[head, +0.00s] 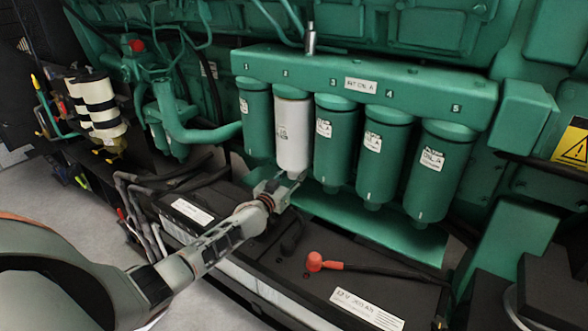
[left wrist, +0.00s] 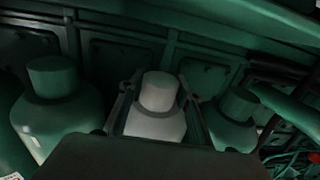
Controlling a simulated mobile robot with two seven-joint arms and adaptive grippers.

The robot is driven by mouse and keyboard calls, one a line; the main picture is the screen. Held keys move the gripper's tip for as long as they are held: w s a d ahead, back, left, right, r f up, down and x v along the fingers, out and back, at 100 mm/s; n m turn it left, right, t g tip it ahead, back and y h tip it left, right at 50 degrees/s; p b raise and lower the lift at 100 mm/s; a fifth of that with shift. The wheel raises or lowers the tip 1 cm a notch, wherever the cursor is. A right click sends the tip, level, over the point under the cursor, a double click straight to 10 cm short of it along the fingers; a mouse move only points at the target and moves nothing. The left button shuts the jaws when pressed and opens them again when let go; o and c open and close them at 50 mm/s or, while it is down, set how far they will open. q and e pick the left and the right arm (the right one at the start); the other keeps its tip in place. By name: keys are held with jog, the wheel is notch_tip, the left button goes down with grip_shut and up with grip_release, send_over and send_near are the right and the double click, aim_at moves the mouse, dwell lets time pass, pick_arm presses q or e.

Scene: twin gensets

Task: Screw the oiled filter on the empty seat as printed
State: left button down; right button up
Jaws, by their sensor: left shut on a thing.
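The white filter (head: 292,135) stands upright under position 2 of the green filter header (head: 365,84). Its top meets the header's underside; I cannot tell how tightly. My left gripper (head: 288,180) comes from below and is shut on the lower end of the white filter. In the left wrist view, the white filter's narrow bottom end (left wrist: 158,92) lies between the two fingers. Green filters stand under the other numbered positions, such as the first (head: 257,115), third (head: 332,140) and fifth (head: 440,170). My right gripper is not in view.
Green filters stand close on both sides of the white one. Below are a green tray (head: 390,232) and black batteries (head: 290,268) with a red terminal cap (head: 315,261) and cables. Black-and-white banded cylinders (head: 100,105) stand at the left.

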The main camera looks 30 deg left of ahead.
pick_arm(q)
jog(key=shift+r+n+y+p, duration=0.2)
jog(key=shift+n+y+p, duration=0.4)
jog(key=shift+y, duration=0.2)
jog(key=shift+w+d+r+y, duration=0.1)
jog(key=shift+y, duration=0.2)
jog(key=shift+n+y, duration=0.3)
jog(key=shift+n, duration=0.1)
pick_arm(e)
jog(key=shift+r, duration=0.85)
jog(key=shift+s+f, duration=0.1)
